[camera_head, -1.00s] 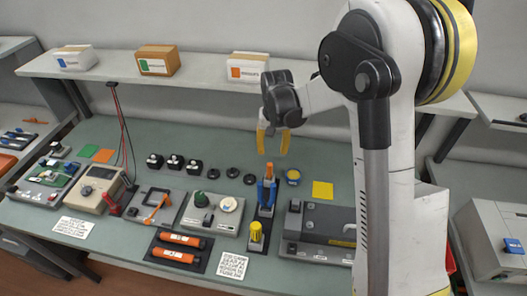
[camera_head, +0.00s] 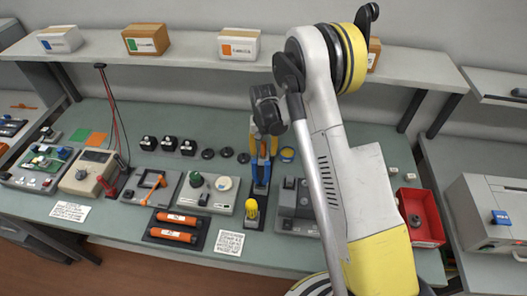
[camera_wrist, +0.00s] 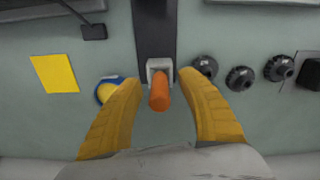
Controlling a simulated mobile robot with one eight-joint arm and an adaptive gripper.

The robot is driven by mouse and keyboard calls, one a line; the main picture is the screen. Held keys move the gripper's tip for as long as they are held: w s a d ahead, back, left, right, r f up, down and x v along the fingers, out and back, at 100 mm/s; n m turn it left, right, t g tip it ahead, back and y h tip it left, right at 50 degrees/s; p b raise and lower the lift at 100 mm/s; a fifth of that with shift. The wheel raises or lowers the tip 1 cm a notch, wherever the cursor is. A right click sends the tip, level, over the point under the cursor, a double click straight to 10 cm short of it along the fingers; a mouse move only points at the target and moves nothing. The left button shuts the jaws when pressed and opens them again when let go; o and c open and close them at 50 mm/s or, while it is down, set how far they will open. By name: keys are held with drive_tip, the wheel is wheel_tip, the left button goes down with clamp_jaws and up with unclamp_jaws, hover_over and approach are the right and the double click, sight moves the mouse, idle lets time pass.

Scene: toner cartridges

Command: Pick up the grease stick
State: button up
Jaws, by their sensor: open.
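An orange stick (camera_wrist: 159,92), which I take to be the grease stick, stands in a small pale grey socket (camera_wrist: 159,68) on a dark strip in the wrist view. In the head view its orange top (camera_head: 263,151) shows above a blue holder (camera_head: 260,174), partly hidden by my gripper. My gripper (camera_head: 264,150) is over it with its yellow fingers pointing down. In the wrist view the fingers (camera_wrist: 160,100) are open, one on each side of the stick, with gaps visible on both sides.
A blue and yellow round tin (camera_wrist: 108,90) lies close beside one finger; black round knobs (camera_wrist: 240,78) lie near the other. A yellow-topped object (camera_head: 252,210) stands in front of the blue holder. Orange cylinders (camera_head: 175,227) lie in a dark tray. A red bin (camera_head: 428,226) is at right.

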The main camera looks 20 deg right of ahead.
sight(264, 143)
drive_tip(key=shift+f, duration=0.6)
clamp_jaws()
drive_tip(key=shift+r, duration=0.1)
drive_tip(key=shift+r, duration=0.55)
wheel_tip(264, 143, up, 3)
drive_tip(key=shift+f+p, duration=0.1)
drive_tip(key=shift+p, duration=0.25)
drive_tip(key=s+d+r+p, duration=0.1)
drive_tip(key=s+d+r, duration=0.5)
drive_tip(key=d, duration=0.4)
drive_tip(key=shift+r, duration=0.5)
